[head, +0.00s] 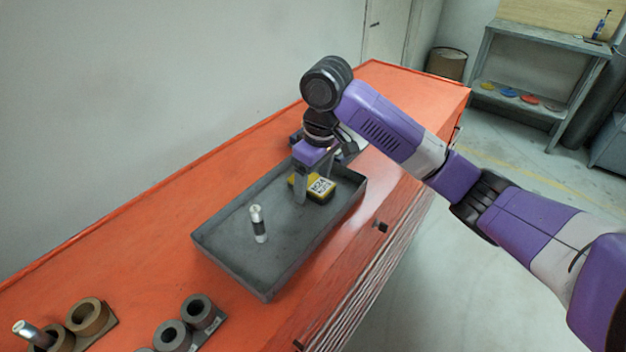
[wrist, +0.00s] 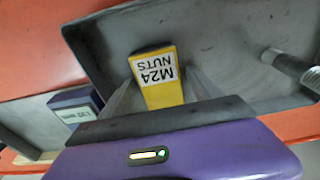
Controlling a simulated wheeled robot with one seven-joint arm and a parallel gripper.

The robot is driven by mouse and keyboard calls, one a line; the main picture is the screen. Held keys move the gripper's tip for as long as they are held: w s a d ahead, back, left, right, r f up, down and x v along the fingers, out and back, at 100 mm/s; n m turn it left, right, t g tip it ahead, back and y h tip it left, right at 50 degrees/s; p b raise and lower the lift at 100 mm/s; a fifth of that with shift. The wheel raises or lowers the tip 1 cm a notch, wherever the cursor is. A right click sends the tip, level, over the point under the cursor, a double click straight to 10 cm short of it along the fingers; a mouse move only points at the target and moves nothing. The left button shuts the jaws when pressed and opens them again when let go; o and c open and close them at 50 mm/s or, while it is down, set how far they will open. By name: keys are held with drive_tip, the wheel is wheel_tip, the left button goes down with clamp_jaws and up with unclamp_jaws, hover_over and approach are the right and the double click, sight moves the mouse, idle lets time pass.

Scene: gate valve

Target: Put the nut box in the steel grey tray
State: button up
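The nut box (head: 320,188) is yellow and dark, with a white label reading M24 NUTS. It lies inside the steel grey tray (head: 225,240), towards its far right end. In the wrist view the nut box (wrist: 163,94) shows between my two fingers, and the tray wall (wrist: 85,50) shows around it. My gripper (head: 315,182) points down over the box, with one finger on each side. The fingers (wrist: 160,82) look spread wider than the box, with narrow gaps beside it. Part of the box is hidden by the near finger in the head view.
Metal rings (head: 172,334) lie at the front left of the orange bench (head: 215,180). Bench is clear left of the tray.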

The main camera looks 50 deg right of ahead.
sight(318, 185)
wheel_tip(318, 185, up, 12)
drive_tip(key=s+p, duration=0.1)
drive_tip(key=shift+s+r, duration=0.15)
drive_tip(key=shift+s, duration=0.05)
idle(0.5)
idle(0.5)
